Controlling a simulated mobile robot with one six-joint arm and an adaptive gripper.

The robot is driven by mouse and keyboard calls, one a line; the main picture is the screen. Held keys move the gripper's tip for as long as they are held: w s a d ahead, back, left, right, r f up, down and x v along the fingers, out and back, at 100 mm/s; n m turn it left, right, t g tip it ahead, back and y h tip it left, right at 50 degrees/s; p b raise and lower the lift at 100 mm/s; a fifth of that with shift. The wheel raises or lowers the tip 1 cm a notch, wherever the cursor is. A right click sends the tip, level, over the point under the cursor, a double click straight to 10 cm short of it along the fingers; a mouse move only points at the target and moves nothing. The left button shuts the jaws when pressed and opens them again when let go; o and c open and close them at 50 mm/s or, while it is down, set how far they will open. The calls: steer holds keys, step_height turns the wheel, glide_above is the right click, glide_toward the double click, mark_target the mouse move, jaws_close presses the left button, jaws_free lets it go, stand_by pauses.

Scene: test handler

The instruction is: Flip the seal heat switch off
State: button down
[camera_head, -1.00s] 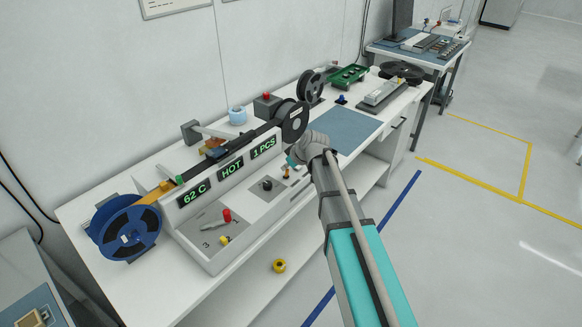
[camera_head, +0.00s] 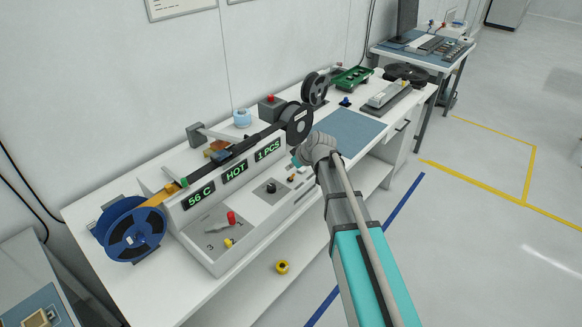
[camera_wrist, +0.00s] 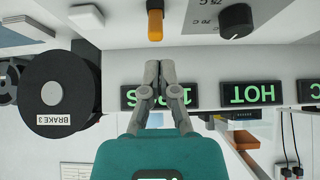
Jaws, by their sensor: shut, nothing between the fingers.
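The likely seal heat switch, an orange-tipped lever (camera_head: 291,178), is on the sloped front panel of the machine (camera_head: 228,214), right of a black knob (camera_head: 271,187). In the wrist view the orange lever (camera_wrist: 155,22) shows at the top, near the knob (camera_wrist: 236,20); its label is not readable. My gripper (camera_wrist: 159,66) is shut and empty, its fingertips apart from the lever in the picture, in front of the green displays. In the head view my wrist hides the fingertips. The displays (camera_head: 236,173) read 56 C, HOT and 1 PCS.
A blue reel (camera_head: 135,229) is at the machine's left end and a dark reel (camera_head: 297,122) at its right. A blue mat (camera_head: 352,133) on the bench is clear.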

steer(key=shift+r, duration=0.15)
stand_by(0.3)
steer(key=p+v, duration=0.7)
steer(key=v, duration=0.2)
steer(key=shift+s+d, duration=0.4)
steer(key=shift+d, duration=0.1)
stand_by(0.4)
steer(key=s+d+f+m+g+h, duration=0.1)
steer(key=s+d+f+m+h, duration=0.1)
steer(key=s, duration=0.5)
steer(key=s+d+f+m+g+h+b, duration=0.1)
steer(key=s+d+f+m+g+h, duration=0.1)
steer(key=s+d+m, duration=0.2)
steer(key=s+d+f+m+g+h, duration=0.1)
steer(key=s+d+m, duration=0.3)
steer(key=s, duration=0.6)
steer(key=shift+s+d+f+g+h+b, duration=0.15)
steer(key=shift+d+f+g+h+b, duration=0.25)
steer(key=shift+d+f+g, duration=0.25)
steer(key=shift+d+r, duration=0.15)
